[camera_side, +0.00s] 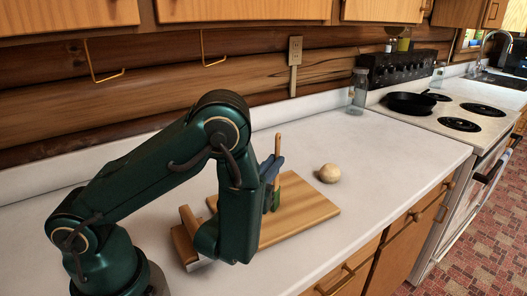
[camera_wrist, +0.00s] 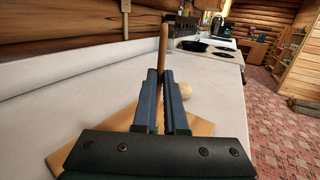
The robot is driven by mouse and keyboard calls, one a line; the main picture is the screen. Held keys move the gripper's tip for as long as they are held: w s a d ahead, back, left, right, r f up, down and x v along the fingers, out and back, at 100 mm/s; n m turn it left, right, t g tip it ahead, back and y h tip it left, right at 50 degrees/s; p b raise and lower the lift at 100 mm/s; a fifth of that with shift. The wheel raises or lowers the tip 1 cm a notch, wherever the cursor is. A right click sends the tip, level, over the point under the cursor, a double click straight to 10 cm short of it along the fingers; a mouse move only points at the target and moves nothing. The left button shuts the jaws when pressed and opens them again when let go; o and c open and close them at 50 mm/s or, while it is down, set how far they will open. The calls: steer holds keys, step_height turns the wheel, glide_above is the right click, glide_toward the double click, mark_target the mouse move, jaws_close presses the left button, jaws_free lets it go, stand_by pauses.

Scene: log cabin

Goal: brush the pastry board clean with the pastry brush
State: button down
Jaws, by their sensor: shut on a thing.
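The pastry board (camera_side: 312,212) is a flat wooden board on the white counter, and part of it also shows in the wrist view (camera_wrist: 203,128). My gripper (camera_side: 271,169) is shut on the pastry brush (camera_side: 278,145) above the board. The brush is held about upright, its wooden handle rising above the fingers. A green part of it shows below them, close to the board; I cannot tell whether its lower end touches. In the wrist view the handle (camera_wrist: 163,45) stands between the fingertips (camera_wrist: 160,78). My arm hides the board's left part. No crumbs or flour can be made out.
A round pale ball, like dough (camera_side: 329,173), sits on the counter just behind the board. A wooden block-like object (camera_side: 184,240) stands left of the board, partly behind my arm. A glass jar (camera_side: 358,91) and a stove with a black pan (camera_side: 408,103) are farther right. The counter's front is clear.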

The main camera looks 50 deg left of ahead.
steer(key=w, duration=0.6)
steer(key=shift+w+d, duration=0.25)
steer(key=shift+d, duration=0.05)
stand_by(3.3)
steer(key=shift+r, duration=0.2)
step_height(320, 180, up, 7)
stand_by(0.6)
steer(key=shift+f, duration=0.1)
stand_by(0.6)
